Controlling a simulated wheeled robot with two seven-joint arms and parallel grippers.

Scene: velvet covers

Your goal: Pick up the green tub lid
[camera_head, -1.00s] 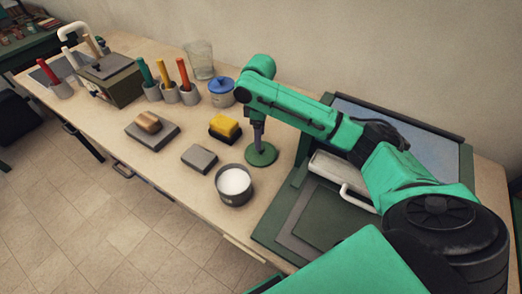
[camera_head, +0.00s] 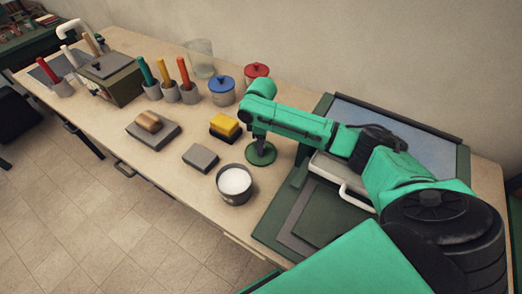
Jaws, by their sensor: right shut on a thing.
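The green tub lid (camera_head: 262,157) is a round dark green disc on the wooden table, just behind and right of the open grey tub (camera_head: 236,186) of white contents. My right gripper (camera_head: 260,146) points down over the middle of the lid and is shut on it. The gripper hides the lid's centre and its grip part. The lid looks flat and I see no clear gap under it. My left gripper is not in view.
A blue-lidded tub (camera_head: 222,92) and a red-lidded tub (camera_head: 256,74) stand behind. A yellow sponge block (camera_head: 225,123) and a grey block (camera_head: 200,158) lie left of the lid. Dark green boards (camera_head: 327,222) lie to the right. The front left table is clear.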

